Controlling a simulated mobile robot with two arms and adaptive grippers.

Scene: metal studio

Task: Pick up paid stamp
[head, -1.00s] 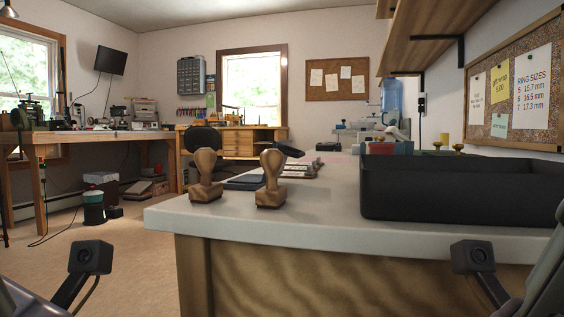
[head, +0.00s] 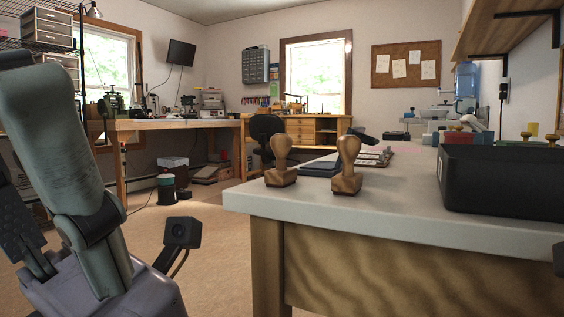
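Two wooden-handled stamps stand upright near the left end of the light-topped counter (head: 420,225) in the head view. The left stamp (head: 281,163) and the right stamp (head: 347,168) look alike, with rounded knobs and square bases. Their undersides are hidden, so I cannot tell which is the paid stamp. My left arm is raised at the left of the view, well apart from the stamps, and its gripper fingers do not show. My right gripper is out of view; only a small dark piece shows at the right edge.
A black tray (head: 500,183) stands on the counter to the right of the stamps. A dark flat pad (head: 322,169) and a clipboard-like item (head: 368,157) lie behind them. The counter's front left corner is close to the stamps. Open floor lies left of the counter.

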